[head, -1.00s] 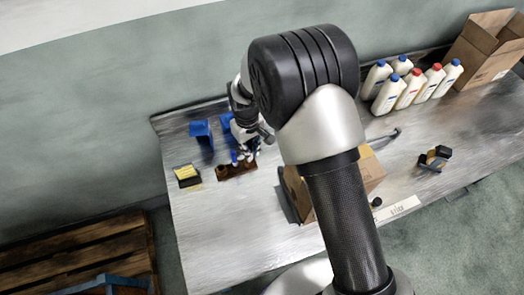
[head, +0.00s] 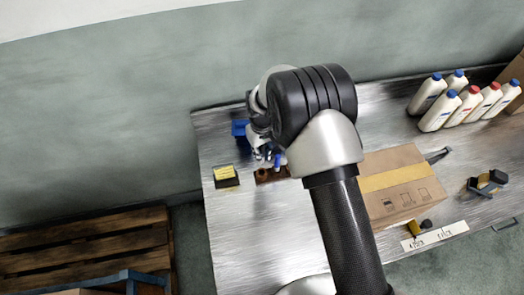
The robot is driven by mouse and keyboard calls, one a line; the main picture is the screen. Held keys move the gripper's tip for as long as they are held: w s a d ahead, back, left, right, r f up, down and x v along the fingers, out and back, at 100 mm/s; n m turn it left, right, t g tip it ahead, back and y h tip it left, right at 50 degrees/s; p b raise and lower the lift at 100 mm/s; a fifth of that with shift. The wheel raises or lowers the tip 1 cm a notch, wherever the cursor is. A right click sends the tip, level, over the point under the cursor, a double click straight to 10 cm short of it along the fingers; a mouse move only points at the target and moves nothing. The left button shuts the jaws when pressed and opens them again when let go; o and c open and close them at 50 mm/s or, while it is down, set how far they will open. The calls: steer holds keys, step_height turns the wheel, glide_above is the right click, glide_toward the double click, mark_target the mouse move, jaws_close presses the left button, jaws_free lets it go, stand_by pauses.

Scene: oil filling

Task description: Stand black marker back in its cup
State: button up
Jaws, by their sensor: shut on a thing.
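My gripper (head: 264,154) is small and far off in the head view, partly behind my own arm. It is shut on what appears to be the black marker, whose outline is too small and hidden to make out. A brown wooden holder (head: 266,177) with a round cup at its left end lies just below my gripper in the picture. A blue marker (head: 277,161) stands upright at the holder, right of my gripper. I cannot tell whether the held marker touches the cup.
A yellow and black block (head: 226,176) lies left of the holder. A blue stand (head: 239,128) is behind it. A cardboard box (head: 402,185) is right of my arm. Several white bottles (head: 440,115) stand at the back right. The table's front left is clear.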

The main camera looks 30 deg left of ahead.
mark_target(262, 148)
steer(key=shift+f+b, duration=1)
steer(key=shift+f, duration=1.5)
steer(key=shift+f+b, duration=1.8)
steer(key=shift+f, duration=0.2)
steer(key=o, duration=0.9)
steer(key=shift+r, duration=0.15)
step_height(262, 148, up, 12)
steer(key=shift+f, duration=0.1)
